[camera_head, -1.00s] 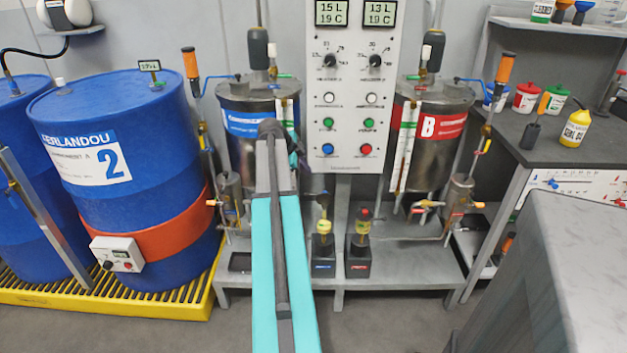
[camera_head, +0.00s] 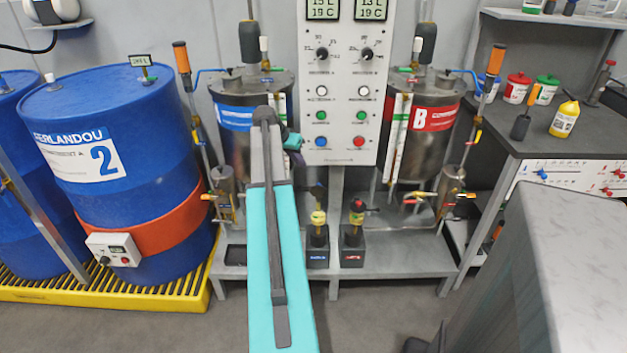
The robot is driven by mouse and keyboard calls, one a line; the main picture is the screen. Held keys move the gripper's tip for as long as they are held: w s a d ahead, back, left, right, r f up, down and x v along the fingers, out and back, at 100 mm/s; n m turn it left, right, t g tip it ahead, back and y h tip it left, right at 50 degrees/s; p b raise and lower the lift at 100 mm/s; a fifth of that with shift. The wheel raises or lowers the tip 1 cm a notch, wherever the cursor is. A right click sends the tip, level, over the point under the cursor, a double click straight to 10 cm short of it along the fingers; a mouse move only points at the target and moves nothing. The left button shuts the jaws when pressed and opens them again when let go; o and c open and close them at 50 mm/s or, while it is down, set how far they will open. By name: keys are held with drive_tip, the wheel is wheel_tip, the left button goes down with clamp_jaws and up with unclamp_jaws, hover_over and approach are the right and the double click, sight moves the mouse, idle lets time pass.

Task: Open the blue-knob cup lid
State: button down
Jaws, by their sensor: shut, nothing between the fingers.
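A small white cup with a blue lid (camera_head: 491,88) stands on the dark bench at the upper right, partly hidden by an orange-handled rod in front of it; I cannot make out its knob clearly. Small metal cups with valves hang beside the tanks, one at the left tank (camera_head: 226,186) and one at the right tank (camera_head: 449,186). My gripper (camera_head: 293,142) shows only as a small dark and teal part behind the end of my arm, in front of the left tank. Its fingertips are hidden, and no object shows held. It is well left of the blue-lidded cup.
Metal tanks A (camera_head: 234,150) and B (camera_head: 432,150) flank a white control panel (camera_head: 342,85). A blue drum (camera_head: 150,110) stands on a yellow pallet at the left. A grey block (camera_head: 575,240) fills the lower right. Bare floor shows at the bottom.

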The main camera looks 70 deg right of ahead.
sight(318, 184)
drive_tip(key=n, duration=0.5)
drive_tip(key=shift+s+d+p, duration=0.15)
drive_tip(key=shift+p, duration=0.2)
drive_tip(key=p+x, duration=0.1)
drive_tip(key=x, duration=1.3)
drive_tip(key=shift+a, duration=0.2)
drive_tip(key=shift+w+d+f, duration=0.1)
drive_tip(key=shift+w+d, duration=0.15)
drive_tip(key=shift+d, duration=0.35)
drive_tip(key=shift+a, duration=0.2)
